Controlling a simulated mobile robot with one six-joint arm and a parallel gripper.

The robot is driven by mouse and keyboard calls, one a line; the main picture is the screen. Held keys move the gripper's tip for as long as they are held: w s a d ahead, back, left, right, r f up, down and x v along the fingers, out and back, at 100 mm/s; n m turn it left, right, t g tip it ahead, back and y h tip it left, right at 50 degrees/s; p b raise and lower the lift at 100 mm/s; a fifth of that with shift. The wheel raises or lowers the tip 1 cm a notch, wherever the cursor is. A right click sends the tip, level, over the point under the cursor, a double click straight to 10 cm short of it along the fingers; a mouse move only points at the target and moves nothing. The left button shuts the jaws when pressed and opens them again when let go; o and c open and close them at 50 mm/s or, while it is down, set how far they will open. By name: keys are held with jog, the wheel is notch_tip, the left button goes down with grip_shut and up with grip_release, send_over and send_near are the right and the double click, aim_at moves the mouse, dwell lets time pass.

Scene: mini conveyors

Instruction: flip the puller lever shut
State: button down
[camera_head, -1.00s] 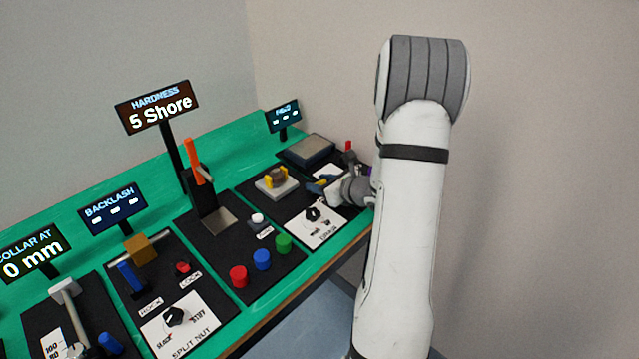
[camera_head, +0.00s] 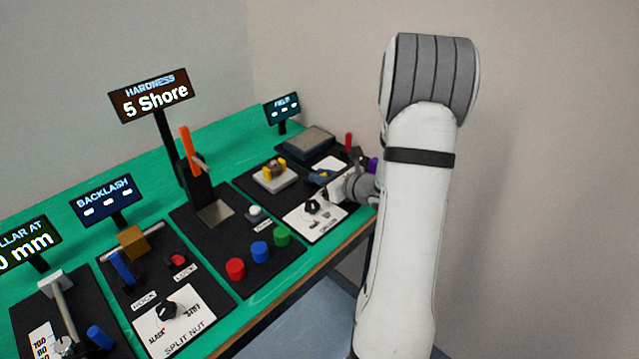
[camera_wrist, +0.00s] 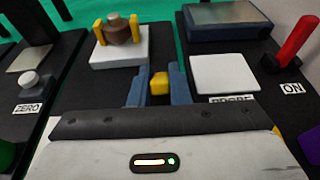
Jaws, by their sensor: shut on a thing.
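My gripper (camera_wrist: 158,84) is shut on a small yellow block (camera_wrist: 159,82) between its two blue-grey fingers in the wrist view. I cannot tell whether this yellow piece is part of the puller lever. A red lever (camera_wrist: 296,42) stands tilted on a black base beside an ON label, at the right of the wrist view. It also shows upright in the head view (camera_head: 348,143), behind my gripper (camera_head: 322,177). The red lever is apart from my fingers. The lower end of the yellow block is hidden by my gripper body.
A white block (camera_wrist: 120,58) with yellow clamps around a brown piece is ahead-left of my fingers. A white plate (camera_wrist: 224,75) lies just right of them. A grey-blue box (camera_wrist: 228,18) stands behind. A knob (camera_head: 313,207) sits in front of my gripper in the head view.

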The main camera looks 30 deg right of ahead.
dwell(0.3)
jog(key=c, duration=1.4)
grip_release()
jog(key=shift+o, duration=0.2)
jog(key=shift+s, duration=0.1)
jog(key=v, duration=0.7)
jog(key=shift+s+d, duration=0.1)
jog(key=shift+s, duration=0.25)
